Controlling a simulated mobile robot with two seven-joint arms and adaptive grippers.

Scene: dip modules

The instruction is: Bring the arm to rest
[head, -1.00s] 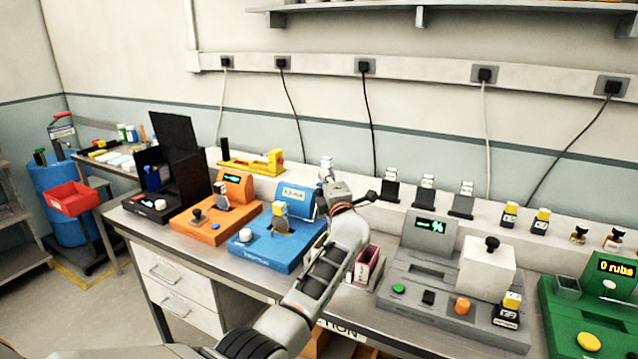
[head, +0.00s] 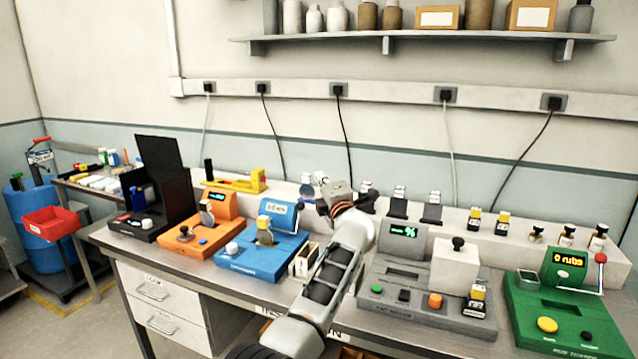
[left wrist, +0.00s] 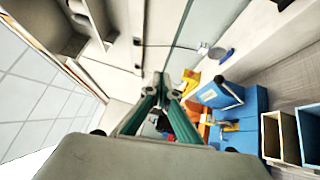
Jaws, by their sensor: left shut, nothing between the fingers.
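My left arm comes up from the bottom of the head view, and its gripper (head: 318,186) is over the back of the bench, just right of the blue machine (head: 255,262). The fingers look closed, with nothing held. In the left wrist view the green fingers (left wrist: 160,84) meet at their tips and point toward the wall, with the blue machine (left wrist: 233,118) to their right. My arm hides part of the bench between the blue machine and the grey station (head: 398,310). My right gripper is not in the head view.
An orange machine (head: 196,243) and a black box (head: 130,226) stand at left. A green machine (head: 545,325) stands at right. A small open box (head: 304,262) is close beside my forearm. A wall shelf (head: 420,45) with bottles hangs above. The air over the bench is clear.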

